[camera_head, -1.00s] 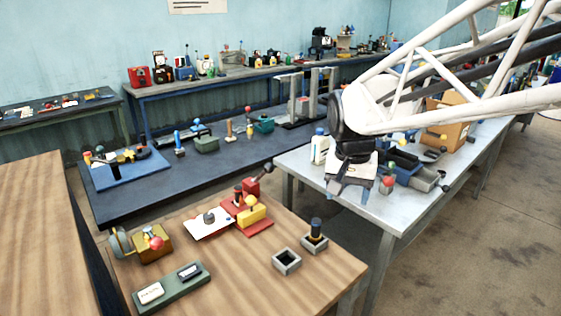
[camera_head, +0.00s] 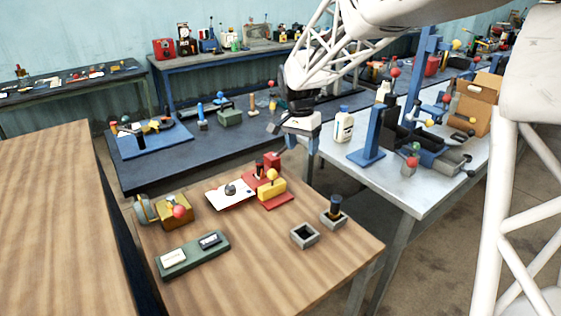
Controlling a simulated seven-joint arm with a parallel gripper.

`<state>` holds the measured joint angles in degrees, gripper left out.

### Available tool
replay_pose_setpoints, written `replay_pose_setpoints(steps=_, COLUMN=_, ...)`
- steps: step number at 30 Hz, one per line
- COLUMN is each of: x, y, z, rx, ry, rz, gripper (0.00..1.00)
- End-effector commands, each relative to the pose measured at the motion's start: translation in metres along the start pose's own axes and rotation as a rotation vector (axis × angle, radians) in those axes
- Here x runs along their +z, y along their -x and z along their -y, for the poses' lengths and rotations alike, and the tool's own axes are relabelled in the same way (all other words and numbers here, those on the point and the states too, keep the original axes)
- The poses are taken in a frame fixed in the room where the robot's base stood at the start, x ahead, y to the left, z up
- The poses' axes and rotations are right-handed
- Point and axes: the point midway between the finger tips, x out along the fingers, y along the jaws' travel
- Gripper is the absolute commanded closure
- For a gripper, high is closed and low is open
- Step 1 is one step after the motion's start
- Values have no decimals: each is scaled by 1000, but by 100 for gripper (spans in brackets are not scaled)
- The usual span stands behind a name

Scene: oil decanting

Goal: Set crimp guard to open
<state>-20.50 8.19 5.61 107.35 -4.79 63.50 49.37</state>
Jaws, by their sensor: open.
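A red press-like device (camera_head: 278,202) sits on the near wooden table. It carries a yellow block (camera_head: 268,190) with a yellow ball knob (camera_head: 272,174), likely the crimp guard; I cannot tell its setting. A red housing stands behind the block. A white plate (camera_head: 222,198) with a small grey part lies at its left. My gripper (camera_head: 292,142) points down, open and empty, above and behind the red device, near the gap between the tables. It is apart from the yellow block. The gripper's far side is hidden.
The wooden table also holds a yellow box with a red knob (camera_head: 176,212), a green tray (camera_head: 192,256), an empty grey socket (camera_head: 304,235) and a socket with a dark peg (camera_head: 334,212). A blue stand (camera_head: 368,154) and white bottle (camera_head: 343,126) stand on the metal table.

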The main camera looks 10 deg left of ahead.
Motion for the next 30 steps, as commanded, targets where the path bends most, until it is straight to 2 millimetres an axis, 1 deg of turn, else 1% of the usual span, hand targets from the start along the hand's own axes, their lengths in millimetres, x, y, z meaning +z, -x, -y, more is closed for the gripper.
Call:
replay_pose_setpoints(steps=1, x=-3, y=-6, z=15, rx=9, ry=-6, rz=4, gripper=36)
replay_pose_setpoints(steps=9, x=-12, y=-33, z=82, rx=47, ry=-65, rz=15, gripper=36)
replay_pose_setpoints(steps=12, x=-13, y=-43, z=105, rx=61, ry=-85, rz=18, gripper=36)
replay_pose_setpoints(steps=15, x=-14, y=-51, z=123, rx=71, ry=-102, rz=19, gripper=36)
replay_pose_setpoints(steps=18, x=-14, y=-57, z=136, rx=78, ry=-114, rz=19, gripper=36)
replay_pose_setpoints(steps=21, x=-14, y=-60, z=142, rx=82, ry=-121, rz=19, gripper=36)
replay_pose_setpoints(steps=30, x=-14, y=-62, z=145, rx=84, ry=-125, rz=19, gripper=36)
